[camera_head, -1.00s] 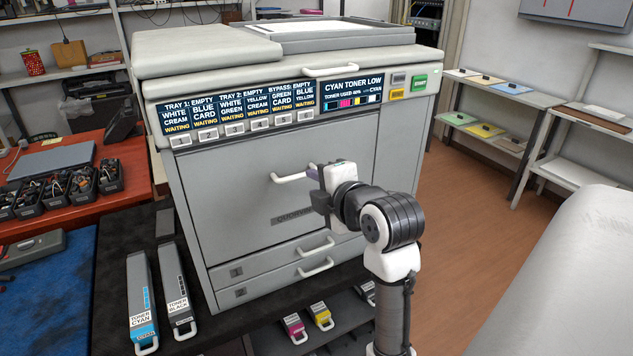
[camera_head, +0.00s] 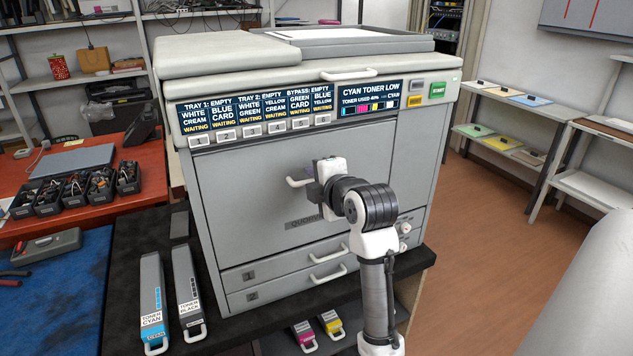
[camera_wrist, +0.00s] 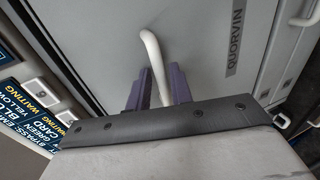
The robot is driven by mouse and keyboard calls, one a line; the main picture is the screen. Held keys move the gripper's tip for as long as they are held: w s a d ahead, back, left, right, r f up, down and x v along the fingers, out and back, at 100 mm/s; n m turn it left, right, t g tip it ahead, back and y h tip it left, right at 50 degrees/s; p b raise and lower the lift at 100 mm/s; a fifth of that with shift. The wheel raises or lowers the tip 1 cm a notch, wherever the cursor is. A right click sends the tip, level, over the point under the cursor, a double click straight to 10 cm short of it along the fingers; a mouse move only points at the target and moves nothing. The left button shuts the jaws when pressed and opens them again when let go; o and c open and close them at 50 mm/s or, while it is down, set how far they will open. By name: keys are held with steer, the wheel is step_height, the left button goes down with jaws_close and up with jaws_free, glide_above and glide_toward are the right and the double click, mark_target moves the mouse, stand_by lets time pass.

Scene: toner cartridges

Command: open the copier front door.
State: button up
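The copier front door (camera_head: 250,165) is a large grey panel below the display strip and looks shut. Its white bar handle (camera_head: 298,182) sticks out near the middle of the door, with its right part hidden behind my gripper (camera_head: 318,181). In the wrist view, the handle (camera_wrist: 151,45) runs down between the two purple fingertips of my gripper (camera_wrist: 160,88). The fingers sit close on both sides of the bar and look shut on it. The door (camera_wrist: 100,40) fills much of the wrist view, with the QUORVIN label beside the handle.
Two paper drawers (camera_head: 285,278) with white handles lie below the door. A cyan toner cartridge (camera_head: 151,300) and a black one (camera_head: 187,290) lie on the dark stand at left. Magenta (camera_head: 304,335) and yellow (camera_head: 332,323) cartridges sit lower. Brown floor (camera_head: 500,235) is open at right.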

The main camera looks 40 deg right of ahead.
steer(key=shift+w+f, duration=0.15)
steer(key=shift+w, duration=0.05)
jaws_close()
steer(key=b, duration=0.1)
steer(key=s+b, duration=0.1)
steer(key=b, duration=0.1)
steer(key=s+f+t+b, duration=0.1)
steer(key=shift+a, duration=0.25)
steer(key=shift+s+b, duration=0.1)
steer(key=shift+b, duration=0.25)
steer(key=b, duration=0.1)
steer(key=s+t+b, duration=0.1)
steer(key=s+b, duration=0.1)
steer(key=shift+a+f+t+b, duration=0.3)
steer(key=shift+b, duration=0.1)
steer(key=shift+s, duration=0.1)
